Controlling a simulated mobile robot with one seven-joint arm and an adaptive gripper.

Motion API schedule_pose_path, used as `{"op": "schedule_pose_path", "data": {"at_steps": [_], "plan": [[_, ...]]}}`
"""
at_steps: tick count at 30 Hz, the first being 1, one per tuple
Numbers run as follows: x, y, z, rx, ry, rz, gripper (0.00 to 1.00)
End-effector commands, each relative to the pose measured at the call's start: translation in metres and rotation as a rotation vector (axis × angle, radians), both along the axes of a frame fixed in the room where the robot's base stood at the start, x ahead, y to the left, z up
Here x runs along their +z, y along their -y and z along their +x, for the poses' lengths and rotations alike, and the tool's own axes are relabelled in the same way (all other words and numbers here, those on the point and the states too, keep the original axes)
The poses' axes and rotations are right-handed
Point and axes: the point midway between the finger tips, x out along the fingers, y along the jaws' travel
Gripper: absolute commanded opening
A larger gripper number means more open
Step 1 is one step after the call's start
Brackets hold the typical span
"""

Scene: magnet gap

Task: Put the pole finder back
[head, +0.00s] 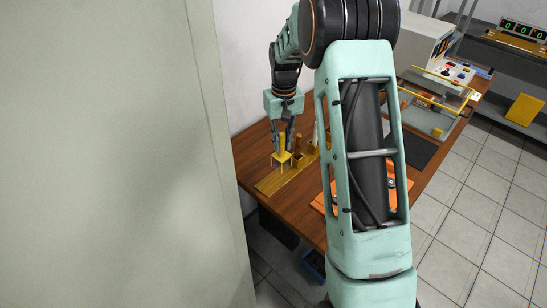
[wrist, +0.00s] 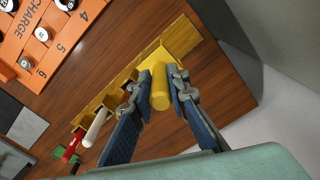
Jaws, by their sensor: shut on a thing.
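My gripper (head: 287,140) is shut on an upright yellow cylindrical handle, which I take to be the pole finder (wrist: 160,92). Its handle also shows in the head view (head: 283,142). It is over the near-left end of a yellow rack on the wooden table; the rack's flat base (head: 276,181) shows in the head view, and its wall in the wrist view (wrist: 91,108). A small yellow square piece (head: 281,158) with thin legs is right below the handle. I cannot tell whether the tool's lower end sits in the rack or hangs above it.
Other rack places hold a white-handled tool (wrist: 96,127) and a red-handled tool (wrist: 72,147). An orange board (wrist: 40,38) marked CHARGE lies beside the rack. A pale wall panel (head: 110,150) stands close left. Instruments and a yellow frame (head: 440,92) stand at the table's far end.

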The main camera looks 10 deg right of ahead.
Motion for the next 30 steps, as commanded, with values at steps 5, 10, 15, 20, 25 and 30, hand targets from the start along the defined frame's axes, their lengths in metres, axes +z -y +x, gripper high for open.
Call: {"op": "schedule_pose_path", "data": {"at_steps": [5, 10, 15, 20, 25, 30], "plan": [[-0.012, -0.011, -0.001, 0.001, 0.001, -0.001, 0.0], [-0.03, -0.026, -0.004, 0.003, -0.003, 0.0, 0.0], [-0.056, -0.027, -0.004, 0.0, -0.002, -0.001, 0.0], [-0.063, -0.027, -0.003, 0.0, 0.001, -0.001, 0.0], [-0.063, -0.027, -0.003, 0.0, 0.001, -0.001, 0.0], [-0.066, -0.027, -0.003, 0.0, 0.001, -0.001, 0.2]]}}
